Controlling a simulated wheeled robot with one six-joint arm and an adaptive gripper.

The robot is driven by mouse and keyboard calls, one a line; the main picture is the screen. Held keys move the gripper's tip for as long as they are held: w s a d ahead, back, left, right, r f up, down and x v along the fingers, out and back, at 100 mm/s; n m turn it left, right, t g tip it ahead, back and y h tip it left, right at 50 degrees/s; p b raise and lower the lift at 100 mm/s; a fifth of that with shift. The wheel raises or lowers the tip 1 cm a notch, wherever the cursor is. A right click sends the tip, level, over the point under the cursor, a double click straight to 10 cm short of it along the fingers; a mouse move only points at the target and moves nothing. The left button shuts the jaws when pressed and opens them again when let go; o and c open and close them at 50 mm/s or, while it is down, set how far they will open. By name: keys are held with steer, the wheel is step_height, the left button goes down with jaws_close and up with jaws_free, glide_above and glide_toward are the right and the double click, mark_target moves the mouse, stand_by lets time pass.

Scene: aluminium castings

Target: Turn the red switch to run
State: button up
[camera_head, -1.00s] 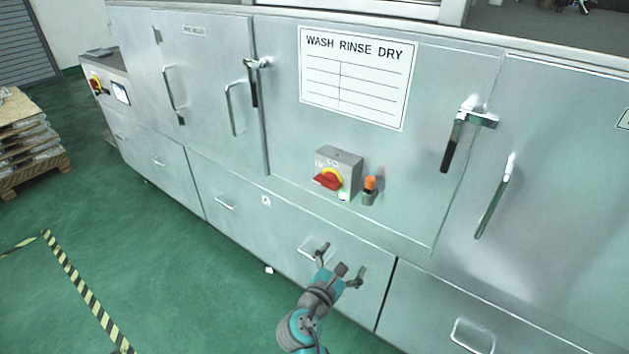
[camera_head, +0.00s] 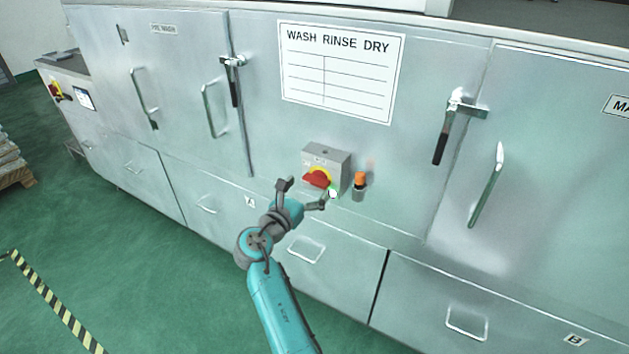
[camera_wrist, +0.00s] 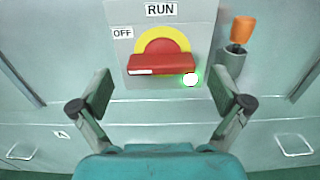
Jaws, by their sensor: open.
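The red switch (camera_head: 316,181) sits on a yellow disc on a small grey box on the front of the washing machine. In the wrist view the red switch (camera_wrist: 161,64) lies about level, with a white mark at its left end, on the OFF side. The OFF label (camera_wrist: 122,33) is at upper left, the RUN label (camera_wrist: 160,9) above the disc. My gripper (camera_head: 306,190) is open and empty, just in front of the box. In the wrist view its fingers (camera_wrist: 160,92) stand apart, left and right of the switch and a little below it. I see no contact.
A lit green lamp (camera_wrist: 190,79) is beside the switch's lower right. Drawer handles (camera_head: 306,249) and door handles project from the panels.

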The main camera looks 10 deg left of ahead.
mark_target(313, 183)
steer(key=shift+x, duration=1.75)
steer(key=shift+d, duration=0.1)
steer(key=c, duration=1.1)
